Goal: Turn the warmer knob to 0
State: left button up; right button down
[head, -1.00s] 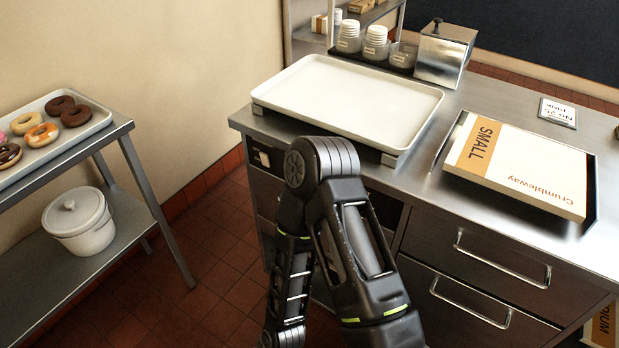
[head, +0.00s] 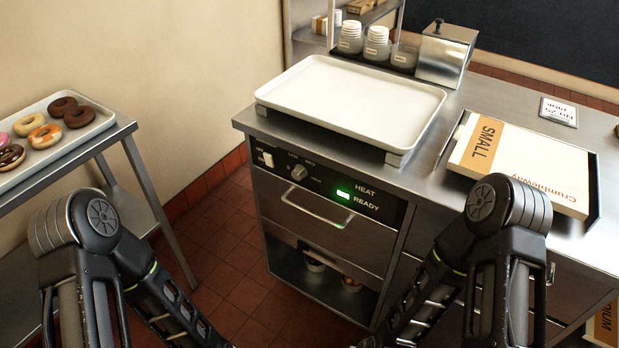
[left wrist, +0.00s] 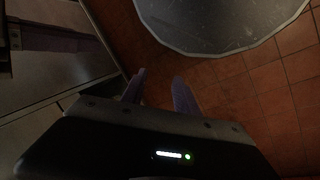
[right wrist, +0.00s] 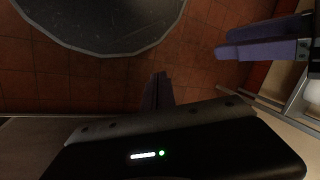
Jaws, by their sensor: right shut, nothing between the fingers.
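The warmer knob (head: 298,172) is a small round grey knob on the dark front panel of the warmer (head: 322,188), left of a lit green light beside the words HEAT and READY. Its pointer is too small to read. Both grippers are outside the head view, where only my arms show, at left and right, apart from the knob. In the left wrist view my left gripper (left wrist: 158,92) has its fingers apart, with nothing between them. In the right wrist view my right gripper (right wrist: 158,90) has its fingers together and empty. The knob shows in neither wrist view.
A white tray (head: 350,88) sits on top of the warmer. A drawer handle (head: 316,207) juts out below the panel. A Crumbleway box (head: 523,165) lies on the counter at right. A donut rack (head: 122,133) stands at left. The floor before the warmer is open.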

pick_arm(q)
jog(key=shift+o, duration=0.2)
